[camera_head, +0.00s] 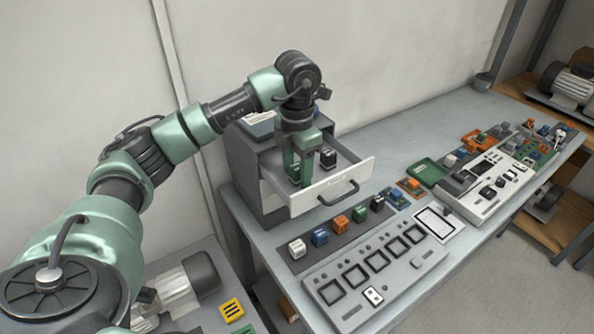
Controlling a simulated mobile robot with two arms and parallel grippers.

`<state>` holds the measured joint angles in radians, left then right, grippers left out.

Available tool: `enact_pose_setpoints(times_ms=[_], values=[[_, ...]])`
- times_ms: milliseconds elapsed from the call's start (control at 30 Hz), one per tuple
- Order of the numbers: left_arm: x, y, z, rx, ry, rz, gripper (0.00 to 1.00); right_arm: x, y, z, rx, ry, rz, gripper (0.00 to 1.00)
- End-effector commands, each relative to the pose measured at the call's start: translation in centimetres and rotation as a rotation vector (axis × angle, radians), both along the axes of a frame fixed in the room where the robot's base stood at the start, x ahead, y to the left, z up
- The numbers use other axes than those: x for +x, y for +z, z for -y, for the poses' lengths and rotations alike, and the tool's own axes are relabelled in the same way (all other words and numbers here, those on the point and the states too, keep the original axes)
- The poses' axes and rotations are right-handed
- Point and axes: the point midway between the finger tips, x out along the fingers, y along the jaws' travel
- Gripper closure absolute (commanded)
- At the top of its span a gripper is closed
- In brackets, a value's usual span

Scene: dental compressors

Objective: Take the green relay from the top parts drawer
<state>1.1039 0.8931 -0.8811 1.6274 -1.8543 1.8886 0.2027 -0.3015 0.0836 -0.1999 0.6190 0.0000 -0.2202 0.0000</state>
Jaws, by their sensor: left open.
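The top parts drawer (345,182) is pulled out of the grey cabinet (250,165) on the bench. My left gripper (299,178) points down into it, with green fingers open. A black relay (328,158) stands in the drawer to the right of the fingers. A dark block shows partly beside and behind the fingers. I cannot tell its colour or whether it is the green relay, because the fingers cover much of it. My right gripper is not in view.
A row of coloured relays, including a green one (360,214), stands on a strip before the drawer. A panel with square sockets (365,270) lies in front. A green tray (427,172) and a white device (490,185) are to the right. The bench behind the tray is clear.

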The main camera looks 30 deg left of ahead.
Motion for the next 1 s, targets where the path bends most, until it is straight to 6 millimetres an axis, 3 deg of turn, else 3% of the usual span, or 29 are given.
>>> enact_pose_setpoints(times_ms=[67,100,267,300,767,867,1000], values=[[0.0,0.0,0.0,0.000,0.000,0.000,0.47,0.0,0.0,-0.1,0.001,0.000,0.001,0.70],[0.0,0.0,0.0,0.000,0.000,0.000,0.53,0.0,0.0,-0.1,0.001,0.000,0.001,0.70],[0.0,0.0,0.0,0.000,0.000,-0.001,0.97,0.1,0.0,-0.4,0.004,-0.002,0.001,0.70],[0.0,0.0,0.0,0.000,0.000,-0.001,1.00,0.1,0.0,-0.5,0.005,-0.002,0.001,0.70],[0.1,1.0,0.0,-0.002,0.000,0.001,1.00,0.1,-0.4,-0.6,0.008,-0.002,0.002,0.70],[0.1,2.4,0.0,-0.001,0.000,0.004,1.00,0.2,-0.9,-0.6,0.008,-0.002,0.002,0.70],[0.1,6.1,0.0,-0.001,0.001,0.008,1.00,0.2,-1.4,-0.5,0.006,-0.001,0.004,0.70]])
